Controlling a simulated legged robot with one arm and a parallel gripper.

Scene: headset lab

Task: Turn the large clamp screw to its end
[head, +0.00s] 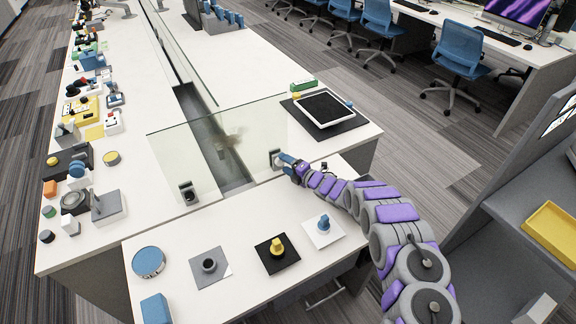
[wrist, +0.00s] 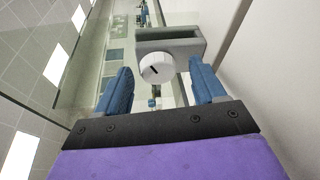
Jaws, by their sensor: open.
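A grey clamp (head: 275,157) grips the lower edge of the glass panel at the right. In the wrist view the clamp (wrist: 170,40) carries a round white screw knob (wrist: 158,67) with a short dark mark running diagonally. My gripper (head: 284,160) reaches this clamp from the right. In the wrist view my gripper (wrist: 160,72) is open, with one blue finger on each side of the knob and visible gaps between. A second clamp (head: 188,193) with a dark front holds the panel's left part. In the head view my fingers partly cover the knob.
The clear glass panel (head: 215,148) stands across a gap between the tables. A tablet on a dark mat (head: 325,108) lies behind my gripper.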

